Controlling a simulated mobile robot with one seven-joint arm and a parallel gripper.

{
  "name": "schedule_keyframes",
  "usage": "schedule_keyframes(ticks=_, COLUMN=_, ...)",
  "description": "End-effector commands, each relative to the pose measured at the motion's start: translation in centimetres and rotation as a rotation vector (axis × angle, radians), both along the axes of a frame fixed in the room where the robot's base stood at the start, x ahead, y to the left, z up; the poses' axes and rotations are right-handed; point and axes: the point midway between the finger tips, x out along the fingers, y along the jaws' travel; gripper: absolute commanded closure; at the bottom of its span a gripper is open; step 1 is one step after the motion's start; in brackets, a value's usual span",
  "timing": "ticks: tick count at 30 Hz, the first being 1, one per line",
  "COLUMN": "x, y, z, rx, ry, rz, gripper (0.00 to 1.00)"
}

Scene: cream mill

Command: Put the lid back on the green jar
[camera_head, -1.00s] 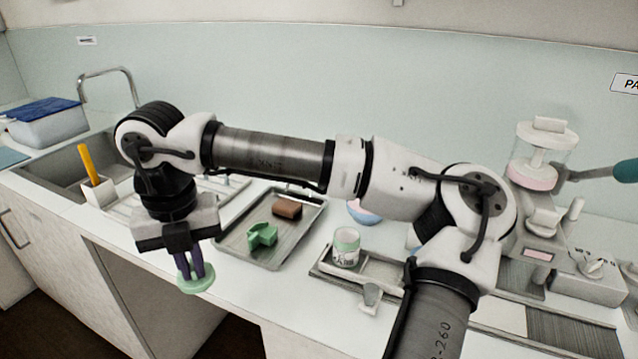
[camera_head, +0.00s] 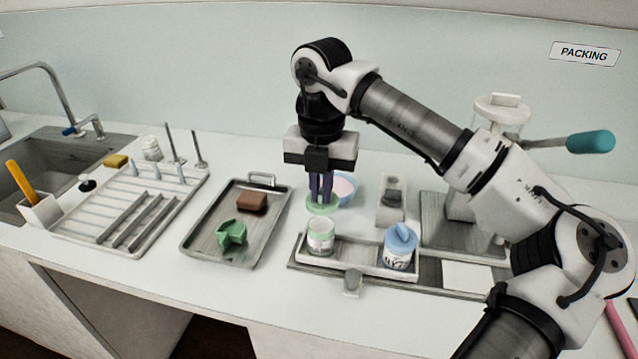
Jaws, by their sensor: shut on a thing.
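The green jar (camera_head: 320,238) is a small white jar with a green rim and a printed label. It stands upright without a lid at the left end of a pale tray (camera_head: 349,265). My gripper (camera_head: 321,196) points down and is shut on the green lid (camera_head: 322,209). The lid is a flat pale green disc, seen just behind and above the jar in the picture. I cannot tell its exact height, but it appears apart from the jar. Part of the lid's top is hidden by the fingers.
A blue-lidded jar (camera_head: 400,248) stands on the same tray. A pink-filled bowl (camera_head: 343,189) is behind my gripper. A metal tray (camera_head: 201,236) with a brown block (camera_head: 252,202) and a green piece (camera_head: 231,233) lies left. A drying rack (camera_head: 118,222) is further left. A mill (camera_head: 497,112) stands right.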

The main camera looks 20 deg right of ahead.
Motion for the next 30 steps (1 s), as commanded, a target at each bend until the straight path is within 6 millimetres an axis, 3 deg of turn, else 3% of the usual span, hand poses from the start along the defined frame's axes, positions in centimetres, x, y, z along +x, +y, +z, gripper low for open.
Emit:
schedule_keyframes(ticks=16, x=0.0, y=0.1, z=-4.1, rx=0.0, ry=0.0, rz=0.003, gripper=1.0)
schedule_keyframes(ticks=30, x=0.0, y=0.1, z=-4.4, rx=0.0, ry=0.0, rz=0.003, gripper=1.0)
